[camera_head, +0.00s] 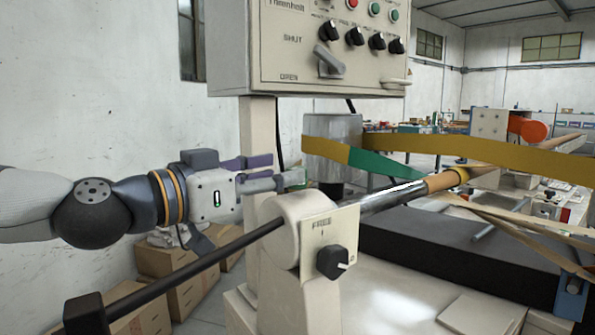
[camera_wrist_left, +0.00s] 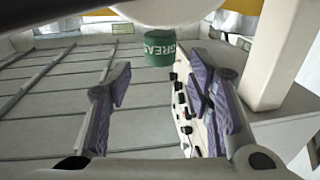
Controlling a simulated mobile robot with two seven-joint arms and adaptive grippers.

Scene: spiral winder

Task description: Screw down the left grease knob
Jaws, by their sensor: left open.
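My left gripper (camera_head: 280,172) comes in from the left, level, with its fingers pointing right past the pale post under the control box. In the left wrist view its two purple-padded fingers (camera_wrist_left: 160,88) are spread apart with nothing between them. A green cylinder with white lettering that reads "GREAS" (camera_wrist_left: 158,48) shows ahead of the fingertips, near the top centre, and looks like the grease knob. It is apart from both fingers. A pale rounded part covers its upper end. I cannot make out this knob in the head view. My right gripper is in neither view.
The control box (camera_head: 335,45) with knobs and a lever hangs above the gripper. A pale bearing stand (camera_head: 297,225) with a black "FREE" knob (camera_head: 332,262) and a dark shaft (camera_head: 190,270) is in front. A grey metal cylinder (camera_head: 332,135) stands behind. Cardboard boxes (camera_head: 180,285) lie below.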

